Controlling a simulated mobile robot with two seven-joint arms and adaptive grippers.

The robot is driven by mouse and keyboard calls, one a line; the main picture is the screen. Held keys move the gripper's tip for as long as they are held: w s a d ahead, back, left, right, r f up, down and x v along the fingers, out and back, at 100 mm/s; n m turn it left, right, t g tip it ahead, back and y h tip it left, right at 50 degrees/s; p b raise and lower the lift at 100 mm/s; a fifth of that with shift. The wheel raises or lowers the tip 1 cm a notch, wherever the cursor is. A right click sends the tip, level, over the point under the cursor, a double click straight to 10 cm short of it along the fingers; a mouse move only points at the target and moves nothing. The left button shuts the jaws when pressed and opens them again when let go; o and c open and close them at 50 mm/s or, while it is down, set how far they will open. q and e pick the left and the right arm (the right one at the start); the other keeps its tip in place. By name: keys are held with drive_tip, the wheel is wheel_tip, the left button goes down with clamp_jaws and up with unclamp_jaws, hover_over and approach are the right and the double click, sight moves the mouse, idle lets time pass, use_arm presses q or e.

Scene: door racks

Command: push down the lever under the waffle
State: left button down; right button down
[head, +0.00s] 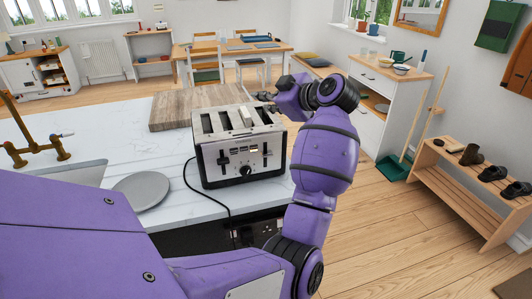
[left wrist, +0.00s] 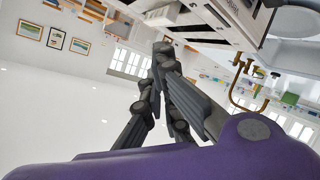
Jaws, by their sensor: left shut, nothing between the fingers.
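A silver toaster (head: 213,153) with several slots stands on the white counter. A pale piece that looks like the waffle (head: 246,116) sticks up from a middle slot. The toaster's front has a left lever (head: 224,161) and a right lever (head: 266,151), both dark, with a knob between them. My left gripper (head: 264,97) is shut and empty, just behind the toaster's right rear corner, clear of the levers. In the left wrist view my left gripper (left wrist: 162,48) has its fingers together below the toaster (left wrist: 225,17). My right gripper is not in view.
A wooden board (head: 180,107) lies behind the toaster, and a grey plate (head: 141,190) lies left of it. A black cord (head: 205,203) runs from the toaster over the counter's front edge. My arm bends around the toaster's right side.

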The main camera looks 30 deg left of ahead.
sight(268, 153)
use_arm(q)
drive_tip(key=s+d+f+m+g+h, duration=0.2)
drive_tip(key=d+f+m+h, duration=0.4)
drive_tip(key=d+f, duration=0.1)
drive_tip(key=shift+f, duration=0.85)
drive_tip(key=shift+x, duration=3.5)
drive_tip(key=shift+s+d+f, duration=0.2)
drive_tip(key=shift+d+f, duration=0.55)
drive_tip(key=shift+f, duration=0.15)
drive_tip(key=shift+s+d+f, duration=0.2)
drive_tip(key=shift+d+f, duration=0.6)
drive_tip(key=shift+f, duration=0.1)
